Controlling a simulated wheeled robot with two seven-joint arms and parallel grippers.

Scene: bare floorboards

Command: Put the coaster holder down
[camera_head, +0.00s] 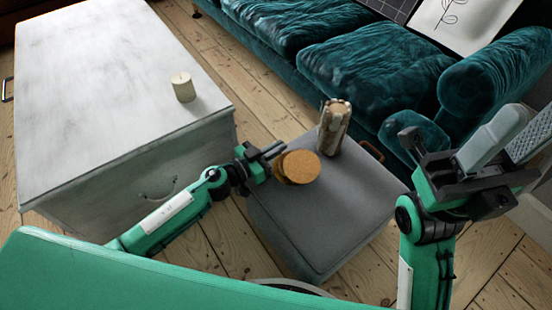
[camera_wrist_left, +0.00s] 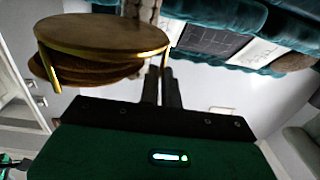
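The coaster holder (camera_head: 302,167) is a round brown piece with a stack of round coasters and thin gold posts. It shows large at the upper left of the left wrist view (camera_wrist_left: 100,33). My left gripper (camera_head: 272,152) is beside it, its two dark fingers close together on a gold post at the holder's edge (camera_wrist_left: 162,82).
A wooden vase-like object (camera_head: 333,128) stands at the back of the ottoman. A whitish chest (camera_head: 110,80) with a candle (camera_head: 183,87) stands at the left. A teal sofa (camera_head: 365,65) is behind. The ottoman's front and right top is clear.

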